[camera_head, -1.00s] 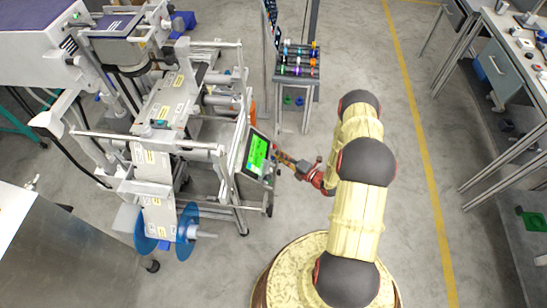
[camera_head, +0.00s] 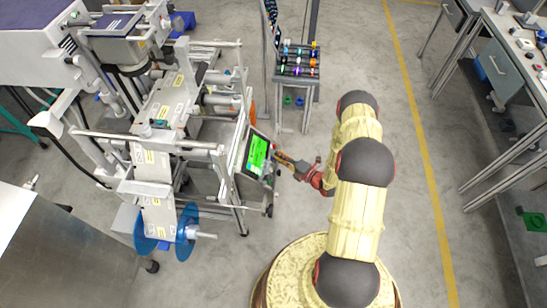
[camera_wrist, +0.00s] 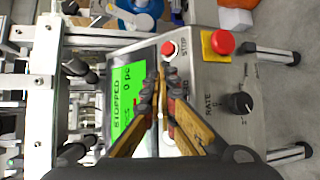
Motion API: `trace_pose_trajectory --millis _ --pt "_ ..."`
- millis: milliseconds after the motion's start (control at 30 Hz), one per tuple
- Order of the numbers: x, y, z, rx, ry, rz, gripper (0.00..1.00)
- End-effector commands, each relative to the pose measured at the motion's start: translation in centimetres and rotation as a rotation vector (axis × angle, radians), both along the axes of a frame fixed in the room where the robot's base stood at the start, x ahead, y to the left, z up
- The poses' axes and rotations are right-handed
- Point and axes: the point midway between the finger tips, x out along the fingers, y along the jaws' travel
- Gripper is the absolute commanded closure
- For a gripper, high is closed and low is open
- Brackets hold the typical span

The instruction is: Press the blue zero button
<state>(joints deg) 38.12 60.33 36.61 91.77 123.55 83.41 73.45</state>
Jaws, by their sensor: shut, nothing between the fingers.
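A control panel with a green screen (camera_wrist: 127,95) fills the middle of the wrist view. The screen reads "STOPPED" and "0 pc"; it also shows in the head view (camera_head: 257,153). A red STOP button (camera_wrist: 168,48) is beside the screen. My gripper (camera_wrist: 159,72) is shut and empty, its fingers in front of the panel between the screen and the knob side. In the head view my gripper (camera_head: 280,158) is right beside the panel's right edge. No blue button can be made out; my fingers hide part of the panel. Whether the fingertips touch it I cannot tell.
A red mushroom button on a yellow plate (camera_wrist: 221,42) and a black RATE knob (camera_wrist: 240,103) are on the same panel. The labelling machine (camera_head: 165,150) stands left of my arm. A rack of coloured rolls (camera_head: 298,68) stands behind.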

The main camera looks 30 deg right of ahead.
Motion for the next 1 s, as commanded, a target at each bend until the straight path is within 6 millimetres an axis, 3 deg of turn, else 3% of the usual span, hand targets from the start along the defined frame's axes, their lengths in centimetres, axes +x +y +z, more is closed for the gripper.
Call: trace_pose_trajectory --millis 433,1000 --pt "-0.3 -0.4 0.6 0.000 0.000 0.000 1.00" --pt "-2.2 -3.4 4.2 0.001 0.000 -0.002 1.00"
